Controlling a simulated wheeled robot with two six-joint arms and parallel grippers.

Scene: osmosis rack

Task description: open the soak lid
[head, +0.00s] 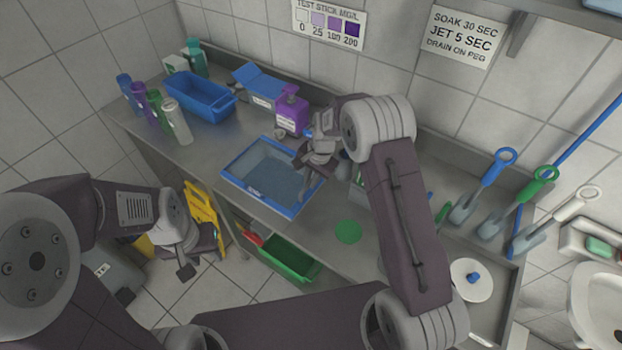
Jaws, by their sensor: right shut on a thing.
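A blue-rimmed basin (232,181) with a grey-blue inside is set in the steel counter, and small lettering shows on its front rim. I cannot tell whether a clear lid covers it. My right gripper (304,168) is at the basin's right side, with its fingers pointing down and left. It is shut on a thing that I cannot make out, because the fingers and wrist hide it. My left gripper (200,265) is open and empty, low in front of the counter.
A blue tub (200,103), several bottles (177,122), a blue-lidded box (259,82) and a purple dispenser (291,112) stand behind the basin. A green disc (348,232) lies right of it. A white disc with a blue knob (472,279) lies further right. A green bin (285,262) is below.

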